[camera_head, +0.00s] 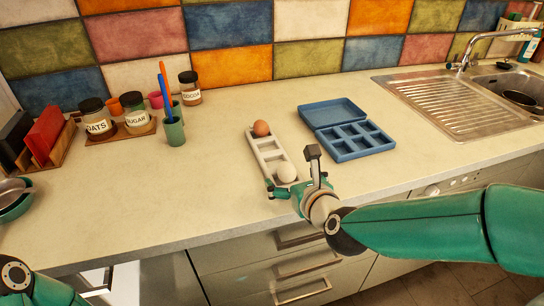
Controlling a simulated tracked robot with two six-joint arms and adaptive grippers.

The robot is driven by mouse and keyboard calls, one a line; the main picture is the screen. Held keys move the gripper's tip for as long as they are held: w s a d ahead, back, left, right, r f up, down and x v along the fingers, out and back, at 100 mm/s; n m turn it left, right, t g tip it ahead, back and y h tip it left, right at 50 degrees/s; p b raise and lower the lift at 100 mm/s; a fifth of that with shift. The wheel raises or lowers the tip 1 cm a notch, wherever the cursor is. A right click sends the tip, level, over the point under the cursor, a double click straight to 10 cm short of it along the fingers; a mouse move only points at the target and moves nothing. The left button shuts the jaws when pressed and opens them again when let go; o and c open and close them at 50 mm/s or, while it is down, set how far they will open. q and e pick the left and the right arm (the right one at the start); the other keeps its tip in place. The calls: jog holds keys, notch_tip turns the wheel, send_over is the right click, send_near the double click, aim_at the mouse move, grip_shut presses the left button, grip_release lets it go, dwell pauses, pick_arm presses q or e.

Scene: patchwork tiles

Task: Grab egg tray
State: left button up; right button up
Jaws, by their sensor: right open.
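A narrow white egg tray (268,153) lies on the counter, running away from me. A brown egg (261,128) sits in its far end and a white egg (287,173) in its near end. The cups between them look empty. My right gripper (292,171) is open at the near end of the tray, one finger on either side of it near the white egg. I cannot tell whether the fingers touch the tray. Of my left arm only a part shows at the bottom left; its gripper is out of view.
An open blue box with compartments (363,139) lies right of the tray. The sink (512,88) is at the right. Jars, a green cup (173,131) with pens, and a rack with red and black boards (43,138) stand at the left. The counter left of the tray is clear.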

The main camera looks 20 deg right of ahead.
aim_at(272, 156)
jog(key=shift+a+p+x, duration=0.1)
jog(key=shift+p+x, duration=0.3)
jog(key=shift+x, duration=0.9)
jog(key=shift+a+p+x, duration=0.15)
jog(key=shift+p+x, duration=0.2)
jog(key=shift+x, duration=1)
jog(key=shift+r, duration=0.1)
jog(key=c, duration=1)
jog(key=shift+c, duration=0.6)
jog(key=shift+r, duration=0.1)
